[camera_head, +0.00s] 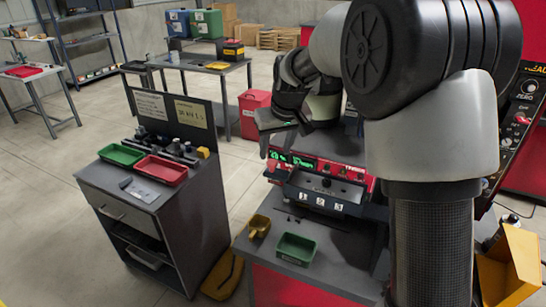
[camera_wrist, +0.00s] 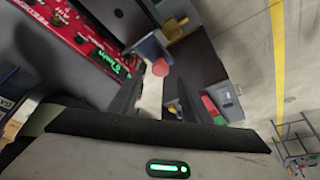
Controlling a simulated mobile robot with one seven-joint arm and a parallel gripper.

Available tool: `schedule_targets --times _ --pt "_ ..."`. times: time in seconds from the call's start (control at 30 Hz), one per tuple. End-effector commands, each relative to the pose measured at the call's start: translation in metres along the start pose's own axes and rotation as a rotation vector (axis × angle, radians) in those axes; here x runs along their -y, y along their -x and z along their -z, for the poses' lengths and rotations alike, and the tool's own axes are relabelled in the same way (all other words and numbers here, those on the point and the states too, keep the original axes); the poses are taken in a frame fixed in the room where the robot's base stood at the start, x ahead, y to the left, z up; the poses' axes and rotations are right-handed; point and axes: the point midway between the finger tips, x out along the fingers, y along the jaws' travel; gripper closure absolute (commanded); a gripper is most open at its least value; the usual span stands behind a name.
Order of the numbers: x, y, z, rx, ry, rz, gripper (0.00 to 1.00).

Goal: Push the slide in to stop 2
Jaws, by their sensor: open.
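The black slide unit (camera_head: 322,200), with white labels 1, 2 and 3 on its front, sits at the front of the red feeder machine (camera_head: 303,163). I cannot tell at which stop the slide stands. My gripper (camera_head: 275,143) is open, above the left end of the machine. In the wrist view my gripper's fingers (camera_wrist: 162,80) reach toward a pale bar with a round red end (camera_wrist: 160,68) beside a blue-grey block. The bar appears between the fingers in the picture; I cannot tell whether they touch it. The red machine panel (camera_wrist: 78,42) fills the upper left there.
A yellow scoop (camera_head: 259,226) and a green tray (camera_head: 296,248) lie on the bench below the machine. A cabinet (camera_head: 150,215) with a green and a red tray stands at left. A yellow bin (camera_head: 511,262) is at lower right. Open floor lies between cabinet and rear bench.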

Motion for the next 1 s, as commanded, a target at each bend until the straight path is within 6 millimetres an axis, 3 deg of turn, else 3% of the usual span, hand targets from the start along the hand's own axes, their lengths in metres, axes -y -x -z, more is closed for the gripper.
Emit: schedule_targets --times 0.1,0.3,0.67,0.93,1.0 --pt "0.001 -0.023 -0.001 0.004 0.0 0.001 0.56" --pt "0.001 -0.044 0.001 0.0 0.0 0.0 0.56" --pt "0.0 -0.049 0.0 -0.001 0.0 0.0 0.56" --pt "0.0 -0.049 0.0 -0.001 0.0 0.0 1.0" --pt "0.0 -0.049 0.0 -0.001 0.0 0.0 1.0"
